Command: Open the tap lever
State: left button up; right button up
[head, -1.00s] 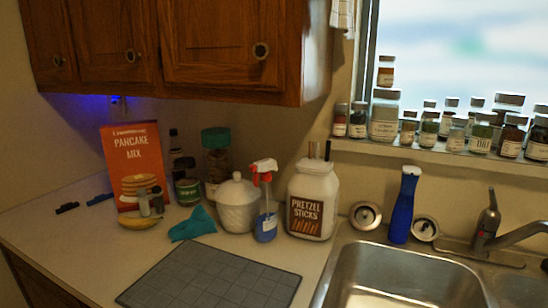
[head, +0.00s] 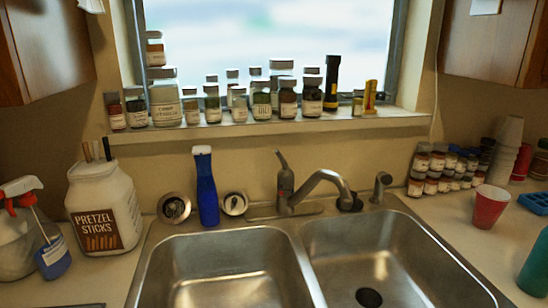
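The tap (head: 318,186) stands behind the double sink, near the divider between the basins. Its spout reaches out to the right over the right basin. The tap lever (head: 281,160) rises at the left end of the tap body and stands nearly upright, leaning slightly left at its tip. No water shows at the spout. Neither of my grippers is in the head view.
A blue bottle (head: 206,187) stands left of the tap, between two round metal strainers. The pretzel jar (head: 104,207) and a spray bottle (head: 52,256) are at left. Jars line the sill (head: 270,133). A red cup (head: 490,206) is at right. Both basins (head: 225,275) look empty.

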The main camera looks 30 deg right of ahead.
aim_at(284, 163)
jog(key=z, duration=1.05)
